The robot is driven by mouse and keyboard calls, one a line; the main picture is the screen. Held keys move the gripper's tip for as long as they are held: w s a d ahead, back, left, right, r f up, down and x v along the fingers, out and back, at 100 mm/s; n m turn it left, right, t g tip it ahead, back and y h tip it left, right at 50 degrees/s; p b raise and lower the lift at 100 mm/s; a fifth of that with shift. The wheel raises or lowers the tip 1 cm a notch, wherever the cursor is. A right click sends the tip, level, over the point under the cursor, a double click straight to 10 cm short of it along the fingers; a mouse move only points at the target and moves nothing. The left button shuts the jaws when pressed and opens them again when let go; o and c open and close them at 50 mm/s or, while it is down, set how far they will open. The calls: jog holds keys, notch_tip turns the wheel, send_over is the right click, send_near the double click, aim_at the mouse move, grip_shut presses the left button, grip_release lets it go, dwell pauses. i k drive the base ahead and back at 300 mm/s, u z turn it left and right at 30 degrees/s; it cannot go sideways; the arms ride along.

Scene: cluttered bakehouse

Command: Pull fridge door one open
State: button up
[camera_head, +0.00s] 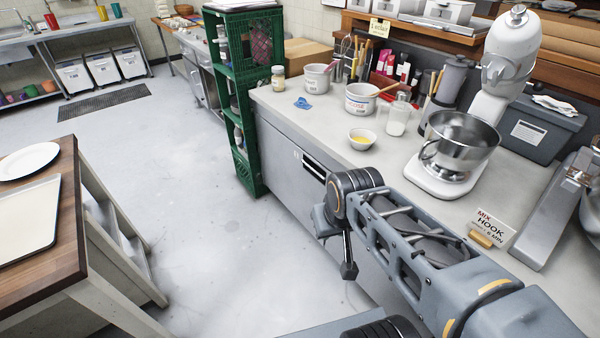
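A grey metal counter unit (276,150) runs along the right under the worktop. It has a flat front with a dark slotted panel (313,166). This front may hold the fridge doors, but no label marks door one, and I see no door standing open. My arm hides much of the front further right. My gripper (348,270) hangs at the end of my arm, low in front of the unit. It is small and dark, and its fingers cannot be told apart. I cannot tell whether it touches the front.
A green crate stack (245,110) stands at the unit's far end. A stand mixer (460,150), bowls and jars crowd the worktop (395,180). A wooden-topped table (65,230) with a plate and tray stands at left. The floor (200,215) between is clear.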

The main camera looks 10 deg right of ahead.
aim_at(299, 180)
jog(key=u, duration=0.05)
jog(key=i, duration=0.85)
jog(key=u, duration=1.3)
